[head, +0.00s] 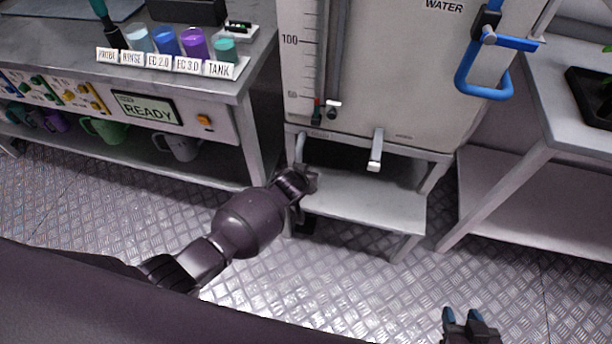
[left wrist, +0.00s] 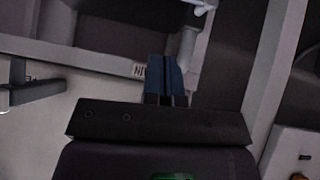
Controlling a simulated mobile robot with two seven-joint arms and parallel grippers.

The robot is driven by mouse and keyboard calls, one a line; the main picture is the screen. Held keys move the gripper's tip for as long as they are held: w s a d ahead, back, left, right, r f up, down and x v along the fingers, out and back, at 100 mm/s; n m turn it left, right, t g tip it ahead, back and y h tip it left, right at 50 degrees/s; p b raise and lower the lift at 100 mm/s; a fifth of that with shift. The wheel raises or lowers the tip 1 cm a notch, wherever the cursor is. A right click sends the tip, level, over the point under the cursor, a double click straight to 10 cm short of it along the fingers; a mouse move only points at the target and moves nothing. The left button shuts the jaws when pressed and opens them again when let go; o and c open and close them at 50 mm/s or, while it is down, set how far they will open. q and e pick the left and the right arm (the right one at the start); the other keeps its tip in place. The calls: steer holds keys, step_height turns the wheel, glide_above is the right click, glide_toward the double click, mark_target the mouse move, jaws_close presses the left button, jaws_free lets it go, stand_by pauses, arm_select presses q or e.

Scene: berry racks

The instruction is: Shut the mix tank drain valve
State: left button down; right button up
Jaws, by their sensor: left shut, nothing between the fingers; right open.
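The mix tank (head: 375,90) is a large pale box on a stand. A pale pipe (head: 300,148) comes down under its lower left edge. In the left wrist view that pipe (left wrist: 188,45) runs beside my blue fingertips, with a white end piece (left wrist: 203,7) at the top. A partly hidden label ending in "IN" (left wrist: 139,70) is beside the fingers. My left gripper (head: 308,182) is shut and empty, close to the pipe; I cannot tell if they touch. My right gripper (head: 462,316) is open and empty, low at right.
The stand's shelf (head: 365,200) is bare. A bench with cups (head: 195,45) stands left, a table (head: 570,75) right. A blue handle (head: 485,85) is on the tank's right.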

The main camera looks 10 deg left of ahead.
arm_select(q)
steer(key=p+v, duration=0.1)
steer(key=v, duration=0.3)
steer(key=shift+d, duration=0.1)
stand_by(0.4)
